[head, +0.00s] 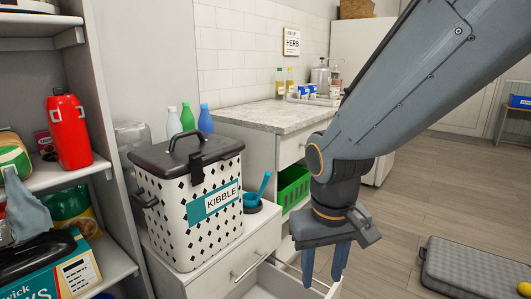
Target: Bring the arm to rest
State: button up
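My arm reaches in from the upper right of the head view and bends down at its wrist. My gripper (325,262) points downward, its two blue-grey fingers apart with nothing visible between them. It hangs in front of or over a pulled-out white drawer (283,287); the exact height above it is unclear. The drawer's inside is mostly cut off by the frame.
A kibble bin (185,205) with a black lid stands on the white cabinet left of my gripper, beside a blue scoop (264,184). A green crate (293,186) sits behind.

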jog(key=s+r+g, duration=0.1)
jog(key=s+r, duration=0.2)
jog(key=s, duration=0.4)
jog(key=d+r+m+p, duration=0.2)
jog(key=d+r+p, duration=0.6)
jog(key=p, duration=0.9)
jog(key=shift+d+r+p, duration=0.2)
jog(key=shift+r+p, duration=0.1)
jog(key=shift+r, duration=0.1)
jog(key=shift+c, duration=0.4)
